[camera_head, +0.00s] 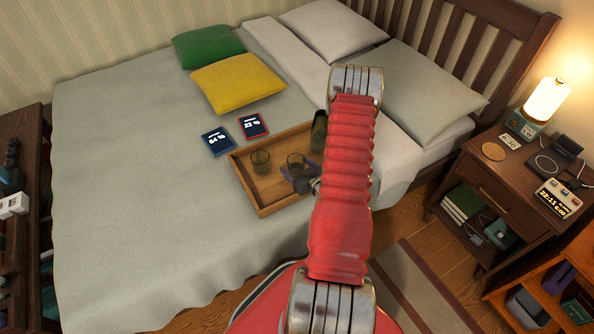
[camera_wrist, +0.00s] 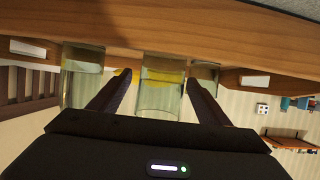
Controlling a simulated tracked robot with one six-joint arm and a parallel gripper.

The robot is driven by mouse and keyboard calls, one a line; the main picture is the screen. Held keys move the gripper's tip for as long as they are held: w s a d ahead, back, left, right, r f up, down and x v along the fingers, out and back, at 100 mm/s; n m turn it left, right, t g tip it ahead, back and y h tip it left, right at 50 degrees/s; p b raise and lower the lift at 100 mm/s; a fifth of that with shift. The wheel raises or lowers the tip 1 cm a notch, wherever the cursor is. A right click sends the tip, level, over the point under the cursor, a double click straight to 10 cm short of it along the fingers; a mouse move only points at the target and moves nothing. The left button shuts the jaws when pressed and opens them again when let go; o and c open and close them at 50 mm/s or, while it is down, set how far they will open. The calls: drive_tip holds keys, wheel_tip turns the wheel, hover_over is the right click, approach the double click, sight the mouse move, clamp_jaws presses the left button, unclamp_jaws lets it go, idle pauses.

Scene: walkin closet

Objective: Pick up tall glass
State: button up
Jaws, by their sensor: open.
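A wooden tray (camera_head: 262,199) on the bed holds two clear glasses, a left one (camera_head: 260,161) and a middle one (camera_head: 296,163), and a taller, darker vessel (camera_head: 319,128) partly hidden by my arm. My gripper (camera_head: 302,181) is low at the tray's near side, mostly behind the arm. In the upside-down wrist view my gripper (camera_wrist: 160,80) is open, with a glass (camera_wrist: 161,92) between the fingers and no visible grip on it. Another glass (camera_wrist: 82,78) stands left of the fingers, and a third (camera_wrist: 204,76) is partly behind the right finger. I cannot tell which is tallest.
Two dark tablets (camera_head: 218,140) lie beside the tray's far left corner. Green (camera_head: 207,45) and yellow (camera_head: 238,83) pillows lie farther back. A nightstand (camera_head: 490,200) with a lit lamp (camera_head: 545,100) stands at right. The bed's left part is clear.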

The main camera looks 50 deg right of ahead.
sight(293, 163)
drive_tip(key=x, duration=0.4)
drive_tip(key=shift+a+f, duration=0.1)
drive_tip(key=shift+c, duration=0.2)
drive_tip(key=c, duration=1.3)
drive_tip(key=shift+r, duration=0.2)
drive_tip(key=shift+r, duration=4.8)
